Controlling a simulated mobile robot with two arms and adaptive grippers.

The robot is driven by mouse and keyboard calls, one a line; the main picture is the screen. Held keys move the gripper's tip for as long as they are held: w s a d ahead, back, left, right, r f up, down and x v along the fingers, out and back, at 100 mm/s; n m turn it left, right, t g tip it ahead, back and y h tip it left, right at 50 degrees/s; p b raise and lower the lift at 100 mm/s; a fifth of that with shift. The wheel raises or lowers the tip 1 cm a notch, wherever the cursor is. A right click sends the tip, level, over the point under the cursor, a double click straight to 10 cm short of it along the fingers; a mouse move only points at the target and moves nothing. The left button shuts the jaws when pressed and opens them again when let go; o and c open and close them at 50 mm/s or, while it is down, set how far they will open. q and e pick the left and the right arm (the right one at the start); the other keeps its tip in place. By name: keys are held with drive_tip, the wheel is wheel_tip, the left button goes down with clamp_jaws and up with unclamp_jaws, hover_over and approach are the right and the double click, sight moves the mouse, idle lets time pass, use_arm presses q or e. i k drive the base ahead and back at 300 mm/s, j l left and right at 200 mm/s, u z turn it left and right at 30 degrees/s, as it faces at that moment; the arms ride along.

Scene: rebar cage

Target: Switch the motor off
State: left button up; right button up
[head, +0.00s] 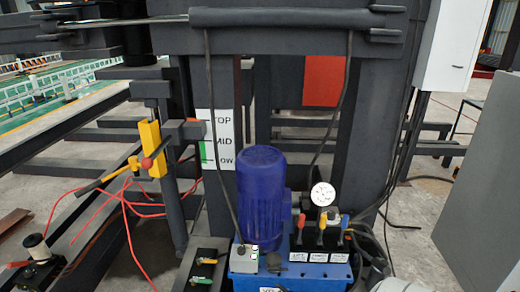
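The motor (262,190) is a blue-purple upright cylinder on top of a blue tank (310,275) in the lower middle of the head view. Neither gripper can be made out, so nothing is seen touching the motor or the box.
Right of the motor are a round gauge (323,194) and valve levers (333,220) with coloured knobs above small labels. A TOP/MID/LOW scale (217,138) stands behind. A yellow clamp (151,148), red wires and a spool (37,247) are at left. A grey cabinet (485,200) is at right.

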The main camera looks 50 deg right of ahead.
sight(242, 251)
drive_tip(key=z, duration=1.1)
drive_tip(key=i+l+z, duration=0.2)
drive_tip(key=l+z, duration=0.2)
drive_tip(key=l, duration=0.2)
drive_tip(key=i+l+z, duration=0.2)
drive_tip(key=k+l, duration=0.05)
